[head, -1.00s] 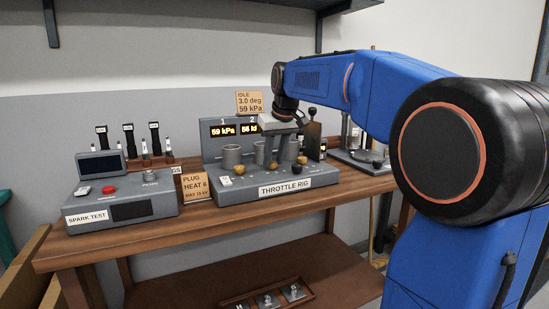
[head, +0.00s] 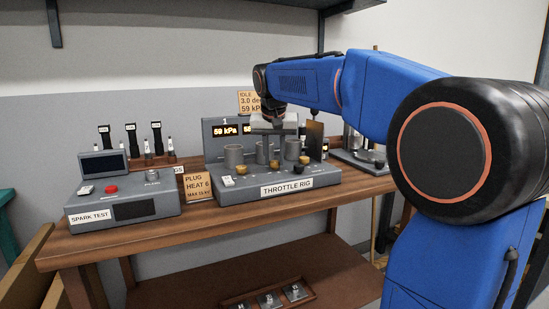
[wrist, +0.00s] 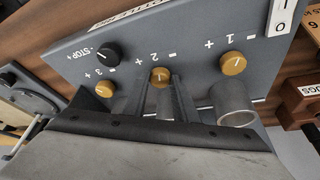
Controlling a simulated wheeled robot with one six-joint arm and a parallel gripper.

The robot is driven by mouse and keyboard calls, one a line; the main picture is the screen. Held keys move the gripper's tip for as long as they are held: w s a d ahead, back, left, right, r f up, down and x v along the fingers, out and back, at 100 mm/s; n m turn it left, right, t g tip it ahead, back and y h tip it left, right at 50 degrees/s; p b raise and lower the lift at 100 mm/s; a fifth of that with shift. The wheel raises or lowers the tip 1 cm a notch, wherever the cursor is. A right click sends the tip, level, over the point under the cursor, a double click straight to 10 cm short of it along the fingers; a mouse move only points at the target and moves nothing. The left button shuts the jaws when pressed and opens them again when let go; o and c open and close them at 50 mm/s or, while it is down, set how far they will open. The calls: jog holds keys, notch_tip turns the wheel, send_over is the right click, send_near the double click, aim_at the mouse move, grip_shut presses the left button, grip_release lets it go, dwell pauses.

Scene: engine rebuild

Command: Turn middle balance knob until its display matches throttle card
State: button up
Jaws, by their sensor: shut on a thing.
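The throttle rig (head: 288,193) is a grey box on the bench with labelled knobs and grey cylinders. In the wrist view, the brass middle knob (wrist: 160,77), marked 2, sits between the fingertips of my gripper (wrist: 163,80), which is shut on it. The knob's white pointer line shows. In the head view, the rig's left display (head: 224,131) reads 59 kPa. The middle display (head: 247,128) is mostly hidden behind my gripper; only a leading 5 shows. The throttle card (head: 247,102) shows IDLE, 3.0 deg and 59 kPa, its right edge covered by my arm.
Brass knob 1 (wrist: 233,63), brass knob 3 (wrist: 105,90) and the black STOP knob (wrist: 108,54) flank the middle knob closely. A grey cylinder (wrist: 233,104) stands behind knob 1. The spark tester (head: 125,200) and plug heat card (head: 197,186) are to the left.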

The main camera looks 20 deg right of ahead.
jog(key=o, duration=1.1)
jog(key=shift+c, duration=0.2)
jog(key=v, duration=1.7)
jog(key=shift+r, duration=0.2)
jog(key=shift+s+f, duration=0.1)
jog(key=shift+s, duration=0.05)
jog(key=s+a+f+n, duration=0.1)
jog(key=s+f, duration=0.9)
jog(key=f, duration=0.3)
jog(key=s+a+f+n+y, duration=0.1)
jog(key=s+f+n, duration=0.1)
jog(key=s+f, duration=0.7)
jog(key=s+a+f+n+y, duration=0.1)
jog(key=s+f+n, duration=0.1)
jog(key=s+f, duration=0.8)
notch_tip(320, 180, down, 8)
jog(key=shift+s+a+r+t, duration=0.25)
jog(key=shift+s+t, duration=0.05)
jog(key=shift+t, duration=0.1)
